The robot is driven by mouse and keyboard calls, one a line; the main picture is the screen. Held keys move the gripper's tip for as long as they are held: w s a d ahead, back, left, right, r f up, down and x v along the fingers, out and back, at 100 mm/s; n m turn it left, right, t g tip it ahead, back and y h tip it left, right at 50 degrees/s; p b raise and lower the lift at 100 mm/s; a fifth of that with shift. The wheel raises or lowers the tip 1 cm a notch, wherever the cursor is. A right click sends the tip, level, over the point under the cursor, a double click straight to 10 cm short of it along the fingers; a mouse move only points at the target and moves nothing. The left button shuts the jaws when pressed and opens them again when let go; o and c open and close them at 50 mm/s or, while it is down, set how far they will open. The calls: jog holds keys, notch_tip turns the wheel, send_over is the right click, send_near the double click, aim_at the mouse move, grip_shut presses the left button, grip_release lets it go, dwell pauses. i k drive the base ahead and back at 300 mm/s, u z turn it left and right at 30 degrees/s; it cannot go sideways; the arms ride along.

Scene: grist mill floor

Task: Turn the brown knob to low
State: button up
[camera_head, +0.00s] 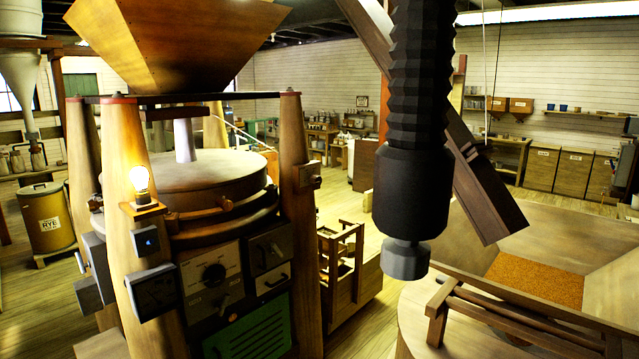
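The mill stand has a grey control panel (196,296) on its front, left of centre. A round dark knob (214,274) sits on it inside a ring of pale marks. Its colour looks near black, and its pointer and any "low" label are too small to read. A small brown box (308,177) with a round brown piece on its face is fixed to the right post. I cannot tell which of these is the brown knob. I see no gripper fingers in this view.
A black ribbed hanging column (413,190) with a narrower end blocks the centre right. Handles (272,280) and a green vent (250,335) adjoin the panel. A lit bulb (140,180) stands out on the left post. A wooden bin with grain (535,280) fills the lower right.

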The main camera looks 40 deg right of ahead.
aim_at(316, 181)
jog(key=z, duration=0.1)
jog(key=i, duration=1)
jog(key=u, duration=0.05)
